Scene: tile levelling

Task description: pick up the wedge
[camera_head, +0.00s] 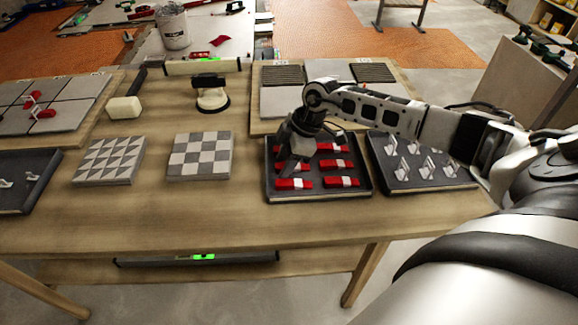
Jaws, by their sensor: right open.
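Several red wedges with pale middles lie in rows in a dark tray (322,198) at the table's front right. The front row shows a left wedge (293,184) and a right wedge (341,182). My right gripper (288,170) is open and points down over the left part of this tray, just behind the front left wedge. It hides part of the wedges behind it. I cannot tell whether its fingertips touch a wedge. My left gripper is not in view.
A second dark tray (440,186) with several whitish clips stands to the right. A checkered tile (200,156), a triangle-patterned tile (109,160), a suction cup (212,98) and a mallet (125,107) lie left of the wedge tray. Tiled boards stand behind. The front strip of the table is clear.

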